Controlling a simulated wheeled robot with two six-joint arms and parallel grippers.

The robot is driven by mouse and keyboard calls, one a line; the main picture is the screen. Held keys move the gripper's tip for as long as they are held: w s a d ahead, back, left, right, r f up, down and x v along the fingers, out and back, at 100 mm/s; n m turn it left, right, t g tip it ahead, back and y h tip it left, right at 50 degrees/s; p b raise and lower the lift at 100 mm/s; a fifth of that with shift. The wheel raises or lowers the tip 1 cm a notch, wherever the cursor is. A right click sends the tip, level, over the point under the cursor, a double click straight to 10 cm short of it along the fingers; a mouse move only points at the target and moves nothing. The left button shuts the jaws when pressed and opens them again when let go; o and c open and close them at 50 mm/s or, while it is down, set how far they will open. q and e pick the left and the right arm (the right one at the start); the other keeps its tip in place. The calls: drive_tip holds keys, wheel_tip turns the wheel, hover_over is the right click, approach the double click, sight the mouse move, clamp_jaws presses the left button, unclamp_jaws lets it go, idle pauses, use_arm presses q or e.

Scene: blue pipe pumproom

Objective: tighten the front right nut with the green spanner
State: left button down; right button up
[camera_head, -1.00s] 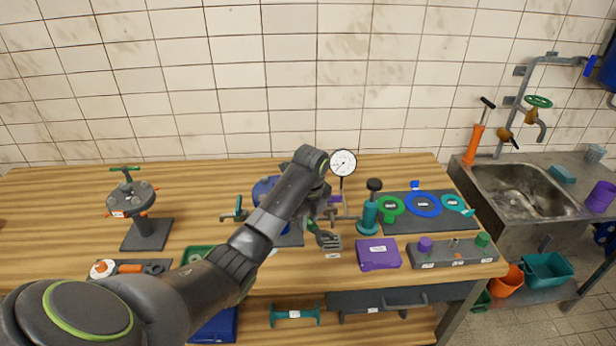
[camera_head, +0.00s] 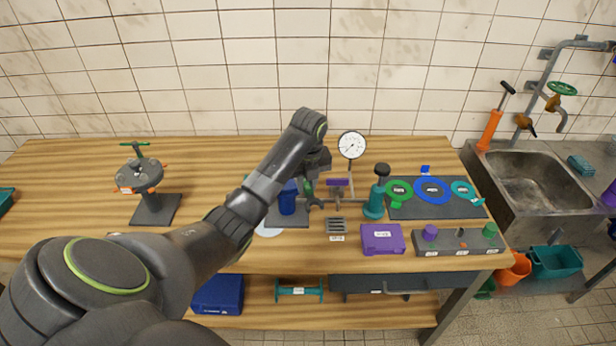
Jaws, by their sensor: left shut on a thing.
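My left gripper (camera_head: 312,181) is shut on the green spanner (camera_head: 309,189). The spanner hangs down from the jaws with its grey open end (camera_head: 316,203) low, in front of the purple-topped stand. A round grey flange (camera_head: 139,175) on a stand is at the left of the bench, with orange bolts around its rim and a green handle above; it is well apart from the gripper. I cannot single out the front right nut at this size. My right gripper is not in view.
Near the spanner are a blue cylinder (camera_head: 287,198), a dial gauge (camera_head: 352,146), a teal bottle-shaped thing (camera_head: 374,203), a slotted grey block (camera_head: 336,225) and a purple box (camera_head: 382,239). A dark mat (camera_head: 438,211) holds coloured rings. The bench between flange and blue cylinder is partly clear.

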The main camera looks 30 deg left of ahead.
sight(307, 186)
use_arm(q)
drive_tip(key=shift+f, duration=0.85)
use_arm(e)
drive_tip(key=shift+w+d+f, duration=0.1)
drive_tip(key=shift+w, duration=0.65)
use_arm(q)
drive_tip(key=shift+f, duration=0.2)
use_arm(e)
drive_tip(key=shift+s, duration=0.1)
use_arm(q)
drive_tip(key=shift+s+f, duration=0.1)
drive_tip(key=shift+f+b, duration=0.45)
drive_tip(key=shift+f, duration=0.2)
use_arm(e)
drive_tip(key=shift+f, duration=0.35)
